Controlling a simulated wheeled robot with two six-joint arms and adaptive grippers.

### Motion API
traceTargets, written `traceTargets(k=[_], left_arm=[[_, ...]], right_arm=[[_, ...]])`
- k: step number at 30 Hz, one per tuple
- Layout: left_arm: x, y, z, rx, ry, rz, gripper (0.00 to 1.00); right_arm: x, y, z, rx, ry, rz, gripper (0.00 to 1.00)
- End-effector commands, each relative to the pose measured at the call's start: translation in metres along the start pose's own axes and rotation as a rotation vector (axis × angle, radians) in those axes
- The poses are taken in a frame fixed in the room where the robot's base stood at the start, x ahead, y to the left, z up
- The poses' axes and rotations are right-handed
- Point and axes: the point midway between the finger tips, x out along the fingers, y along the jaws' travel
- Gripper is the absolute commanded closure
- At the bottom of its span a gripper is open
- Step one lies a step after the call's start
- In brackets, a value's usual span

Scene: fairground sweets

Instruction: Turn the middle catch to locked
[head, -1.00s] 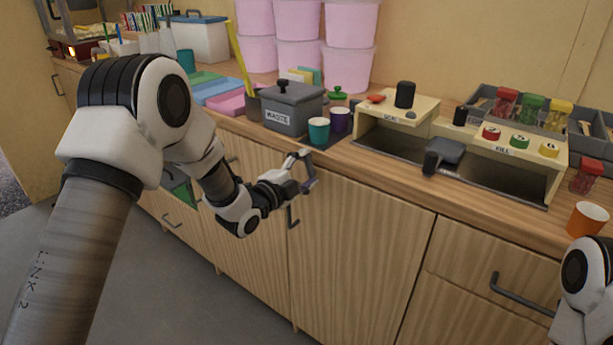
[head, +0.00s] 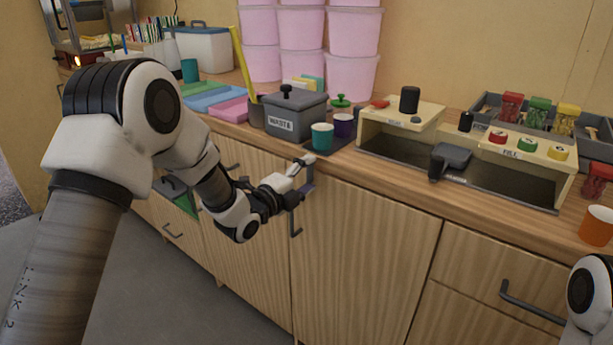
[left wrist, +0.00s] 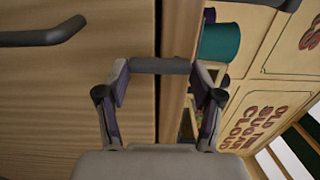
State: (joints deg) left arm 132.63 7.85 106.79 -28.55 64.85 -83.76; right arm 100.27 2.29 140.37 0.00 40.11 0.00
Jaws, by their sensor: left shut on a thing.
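My left gripper (head: 304,176) is at the cabinet front, just under the counter edge and above a door handle. In the left wrist view the gripper (left wrist: 160,78) is shut on the ends of a short grey bar, which looks like the middle catch (left wrist: 160,65). The bar lies straight across the dark gap (left wrist: 157,20) at the door's edge. In the head view my fingers hide the catch. My right gripper is out of view; only a white part of my right arm shows at the lower right.
A grey door handle (head: 295,222) stands out just below my left gripper; it also shows in the left wrist view (left wrist: 42,36). A teal cup (head: 322,137), a purple cup (head: 343,125) and a lidded grey box (head: 290,112) stand on the counter above.

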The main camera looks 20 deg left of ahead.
Motion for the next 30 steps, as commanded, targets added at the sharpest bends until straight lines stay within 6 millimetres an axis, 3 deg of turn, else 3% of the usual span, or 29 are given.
traceTargets(k=[2, 3, 5, 17, 20, 30], left_arm=[[0.0, 0.001, 0.0, 0.002, 0.001, 0.001, 0.68], [0.0, 0.001, 0.0, 0.001, 0.001, 0.001, 0.27], [0.0, 0.001, 0.0, 0.001, 0.001, 0.001, 0.08], [-0.006, 0.0, 0.0, -0.002, -0.001, 0.001, 0.08], [-0.021, 0.0, 0.001, -0.003, -0.003, 0.001, 0.08], [-0.103, 0.0, 0.001, -0.006, -0.003, 0.0, 0.08]], right_arm=[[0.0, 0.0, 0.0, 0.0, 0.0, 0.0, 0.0], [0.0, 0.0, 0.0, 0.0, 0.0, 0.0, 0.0], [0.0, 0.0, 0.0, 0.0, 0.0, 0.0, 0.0], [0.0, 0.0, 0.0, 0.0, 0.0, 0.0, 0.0], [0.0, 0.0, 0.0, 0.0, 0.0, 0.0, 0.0], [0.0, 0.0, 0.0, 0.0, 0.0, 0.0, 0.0]])
